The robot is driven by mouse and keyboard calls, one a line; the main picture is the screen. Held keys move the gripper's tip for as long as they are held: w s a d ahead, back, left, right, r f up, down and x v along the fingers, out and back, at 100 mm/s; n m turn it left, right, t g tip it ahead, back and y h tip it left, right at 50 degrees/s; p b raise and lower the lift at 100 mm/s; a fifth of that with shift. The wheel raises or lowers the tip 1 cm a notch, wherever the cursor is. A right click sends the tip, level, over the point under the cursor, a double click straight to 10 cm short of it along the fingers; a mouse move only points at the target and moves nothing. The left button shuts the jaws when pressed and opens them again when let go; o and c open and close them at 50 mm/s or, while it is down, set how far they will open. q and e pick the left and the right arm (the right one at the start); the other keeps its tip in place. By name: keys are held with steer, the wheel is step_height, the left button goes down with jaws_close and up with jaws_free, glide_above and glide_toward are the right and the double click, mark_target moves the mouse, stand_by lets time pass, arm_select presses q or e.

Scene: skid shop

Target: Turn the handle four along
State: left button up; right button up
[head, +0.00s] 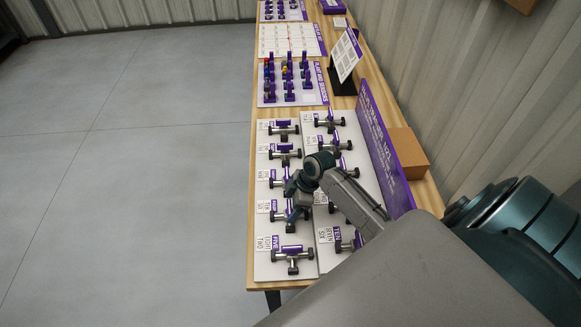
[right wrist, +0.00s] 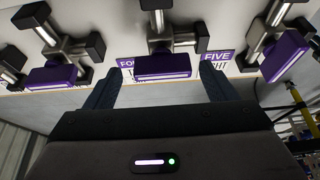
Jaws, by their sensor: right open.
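The handle four (right wrist: 163,66) is a purple lever on a steel tee valve with black end caps. In the right wrist view its bar lies left to right, apparently across the straight pipe (right wrist: 158,25). The FOUR label (right wrist: 130,60) is just left of it, partly covered. My right gripper (right wrist: 160,85) is open, with one finger on each side of the handle and gaps left on both sides. In the head view my right gripper (head: 293,190) hangs over the left column of valves and hides part of valve four. My left gripper is not in view.
Neighbouring purple handles stand close by on the left (right wrist: 50,76) and right (right wrist: 285,57). Valve five (head: 292,256) is nearest on the white board (head: 265,272). A purple upright sign (head: 385,150) and a cardboard box (head: 408,152) stand right. Floor left is clear.

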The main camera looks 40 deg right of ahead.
steer(key=shift+s+a+f, duration=0.15)
steer(key=shift+f, duration=0.1)
steer(key=c, duration=1)
